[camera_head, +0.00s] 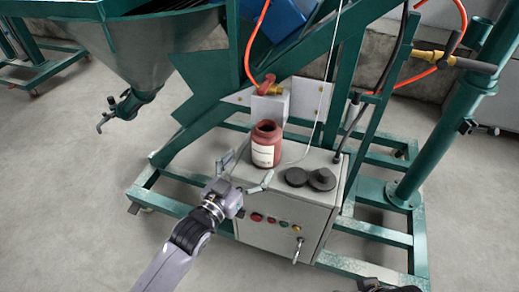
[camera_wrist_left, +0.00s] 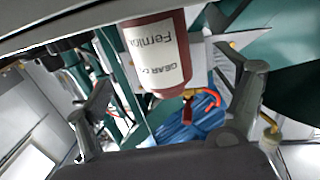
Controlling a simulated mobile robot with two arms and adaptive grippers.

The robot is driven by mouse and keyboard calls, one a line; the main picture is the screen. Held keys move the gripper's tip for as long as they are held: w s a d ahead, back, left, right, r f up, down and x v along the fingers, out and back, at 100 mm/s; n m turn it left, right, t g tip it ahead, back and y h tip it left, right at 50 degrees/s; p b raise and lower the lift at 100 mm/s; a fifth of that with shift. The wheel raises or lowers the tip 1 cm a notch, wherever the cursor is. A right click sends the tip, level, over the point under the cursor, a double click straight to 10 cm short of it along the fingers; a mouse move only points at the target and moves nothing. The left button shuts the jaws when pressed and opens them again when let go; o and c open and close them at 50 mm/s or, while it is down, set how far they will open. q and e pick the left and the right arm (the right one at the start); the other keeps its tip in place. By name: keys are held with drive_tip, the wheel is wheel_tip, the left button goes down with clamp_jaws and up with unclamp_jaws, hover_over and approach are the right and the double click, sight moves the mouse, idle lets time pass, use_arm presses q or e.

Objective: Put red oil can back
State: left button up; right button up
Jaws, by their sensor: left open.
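The red oil can (camera_head: 265,152) stands upright on top of the grey control box (camera_head: 285,212), its mouth uncapped and its white label facing front. My left gripper (camera_head: 247,172) is in front of the can and slightly to its left, fingers spread apart. In the left wrist view the can (camera_wrist_left: 168,82) shows between and beyond the two open fingers of the left gripper (camera_wrist_left: 170,100), with no visible contact. A dark shape at the bottom right edge of the head view may be part of my right gripper; its fingers cannot be made out.
Two dark round lids (camera_head: 310,178) lie on the box to the right of the can. A white pump block with a red and brass fitting (camera_head: 268,90) stands behind it. Green frame beams (camera_head: 345,120) and a thin pale hose surround the box.

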use_arm(q)
drive_tip(key=s+a+f+n+g+y, duration=0.1)
drive_tip(key=s+a+f+g+y, duration=0.2)
drive_tip(key=s, duration=0.6)
drive_tip(key=s+a+f+n+g+y, duration=0.1)
drive_tip(key=s+a+f+g+y, duration=0.1)
drive_tip(key=s+a+f+g, duration=0.3)
drive_tip(key=s+a+f+n+g+y, duration=0.1)
drive_tip(key=s+a+f+g+y, duration=0.2)
drive_tip(key=s+a, duration=0.5)
drive_tip(key=s+f+g, duration=0.1)
drive_tip(key=s+f, duration=0.1)
drive_tip(key=s, duration=0.3)
drive_tip(key=shift+a+n+y, duration=0.15)
drive_tip(key=shift+n+y, duration=0.15)
drive_tip(key=shift+n, duration=0.1)
drive_tip(key=shift+s, duration=0.1)
